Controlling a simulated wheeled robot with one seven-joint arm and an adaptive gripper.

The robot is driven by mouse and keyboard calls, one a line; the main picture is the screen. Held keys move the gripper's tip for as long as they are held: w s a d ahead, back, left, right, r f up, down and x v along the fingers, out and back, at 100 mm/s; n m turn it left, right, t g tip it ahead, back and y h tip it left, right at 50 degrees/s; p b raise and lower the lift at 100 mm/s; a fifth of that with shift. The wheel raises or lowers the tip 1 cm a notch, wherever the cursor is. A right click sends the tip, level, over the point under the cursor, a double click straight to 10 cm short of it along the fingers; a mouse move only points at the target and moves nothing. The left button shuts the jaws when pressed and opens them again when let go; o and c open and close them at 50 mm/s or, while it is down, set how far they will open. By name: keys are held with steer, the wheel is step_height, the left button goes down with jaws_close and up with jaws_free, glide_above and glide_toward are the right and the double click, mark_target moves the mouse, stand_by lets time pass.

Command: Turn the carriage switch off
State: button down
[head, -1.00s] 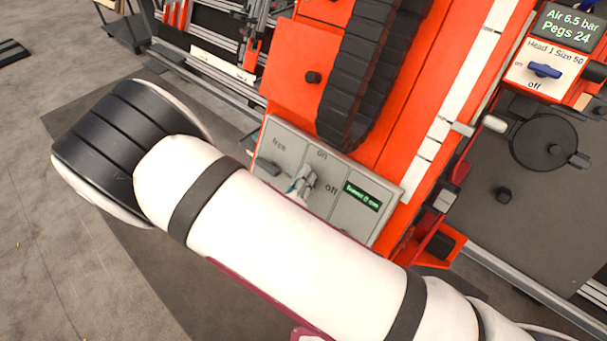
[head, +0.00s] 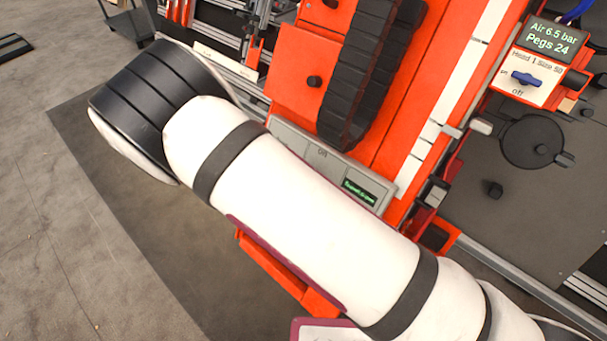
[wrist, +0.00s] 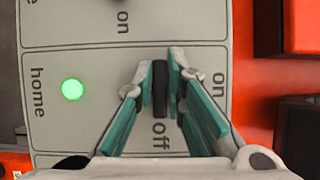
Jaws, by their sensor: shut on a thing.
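The switch (wrist: 160,88) is a dark lever on a grey panel in the wrist view. It stands upright in the picture, its lower end toward the "off" label, with "on" to its right. My gripper (wrist: 162,76) has teal-lined fingers on either side of the lever and is shut on it. In the head view, my white arm hides the switch and my gripper. Only the upper edge of the grey panel (head: 292,142), an "on" label and a small green-lettered display (head: 359,193) show there.
A lit green "home" lamp (wrist: 73,89) is left of the switch in the wrist view. In the head view, a black cable chain (head: 362,80) rises above the panel on the orange machine. A separate blue on/off switch (head: 528,79) is at the upper right.

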stand_by(0.5)
steer(key=c, duration=1.6)
jaws_free()
steer(key=shift+c, duration=0.2)
steer(key=v, duration=1.2)
